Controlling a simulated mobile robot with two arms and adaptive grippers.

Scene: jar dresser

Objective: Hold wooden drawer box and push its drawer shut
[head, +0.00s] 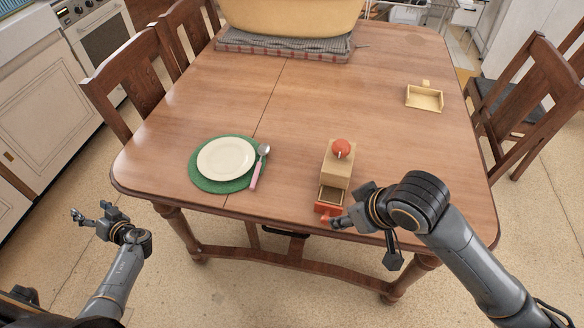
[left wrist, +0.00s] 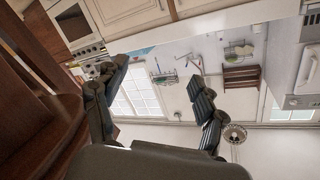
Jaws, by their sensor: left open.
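The small wooden drawer box (head: 341,168) stands near the front edge of the table, with a red round thing (head: 341,147) on its top. Its drawer (head: 331,195) is pulled out toward me, showing its inside, and the drawer has a red front (head: 326,209). My right gripper (head: 336,221) is at the drawer's red front, at the table edge; whether it touches, and how its fingers stand, I cannot tell. My left gripper (head: 88,213) is open and empty, off the table to the left. Its spread fingers also show in the left wrist view (left wrist: 155,95).
A white plate (head: 226,157) on a green mat (head: 205,181) lies left of the box, with a pink-handled spoon (head: 259,167). A small pale wooden tray-like piece (head: 424,98) lies at the right. A big yellow container (head: 290,18) stands at the back. Chairs flank the table.

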